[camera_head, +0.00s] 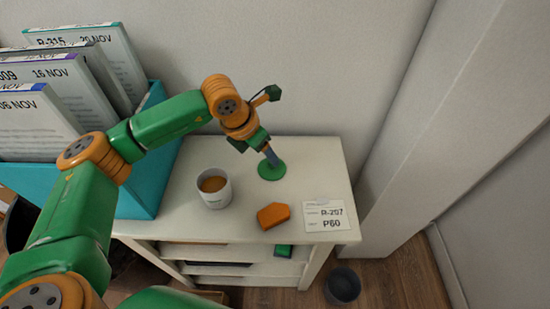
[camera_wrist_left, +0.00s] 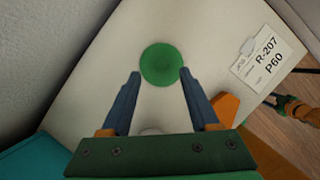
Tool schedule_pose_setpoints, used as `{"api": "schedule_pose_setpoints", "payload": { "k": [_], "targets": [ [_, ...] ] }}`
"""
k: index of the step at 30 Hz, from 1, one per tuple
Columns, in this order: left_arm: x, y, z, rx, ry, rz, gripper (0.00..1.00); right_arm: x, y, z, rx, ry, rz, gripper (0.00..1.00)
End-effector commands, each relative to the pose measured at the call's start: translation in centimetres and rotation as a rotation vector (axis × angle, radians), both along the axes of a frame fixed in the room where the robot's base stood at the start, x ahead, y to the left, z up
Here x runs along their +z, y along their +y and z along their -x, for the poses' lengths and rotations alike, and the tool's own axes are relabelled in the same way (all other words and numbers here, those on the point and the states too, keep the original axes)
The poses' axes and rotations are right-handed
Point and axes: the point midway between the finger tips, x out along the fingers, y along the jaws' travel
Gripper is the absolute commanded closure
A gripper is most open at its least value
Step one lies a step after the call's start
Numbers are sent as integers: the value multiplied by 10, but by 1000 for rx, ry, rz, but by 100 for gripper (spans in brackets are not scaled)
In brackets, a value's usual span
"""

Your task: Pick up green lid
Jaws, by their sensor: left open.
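The green lid (camera_head: 272,171) is a flat round disc lying on the white cabinet top, toward the back. My left gripper (camera_head: 272,160) is over the lid and hides part of it in the head view. In the left wrist view the whole green lid (camera_wrist_left: 162,65) shows just beyond and between the fingertips. There my left gripper (camera_wrist_left: 160,74) is open, its two blue fingers apart on either side of the lid's near part, with nothing held. Whether the fingers touch the lid or the surface I cannot tell.
A white mug (camera_head: 214,190) with brown contents stands left of the lid. An orange block (camera_head: 273,215) lies in front, near a label card (camera_head: 325,216). A teal box (camera_head: 140,190) of binders stands left. A dark cup (camera_head: 342,287) is on the floor. A wall is behind.

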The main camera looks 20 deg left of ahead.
Motion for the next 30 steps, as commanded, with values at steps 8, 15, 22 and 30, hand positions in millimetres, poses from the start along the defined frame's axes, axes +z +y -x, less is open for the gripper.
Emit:
{"api": "schedule_pose_setpoints", "payload": {
  "k": [8, 15, 22, 30],
  "targets": [
    [-44, -8, -16, 1, 2, 0, 38, 9, 0, 5, 0, 9, 1, 52],
    [-46, -9, -17, 0, 0, 1, 41, 8, 0, 4, 0, 8, 1, 52],
    [-46, -9, -17, 0, 0, 1, 100, 8, 0, 3, 0, 7, 1, 52],
    [-46, -9, -17, 0, 0, 1, 100, 8, 0, 3, 0, 5, 0, 52]
  ]
}}
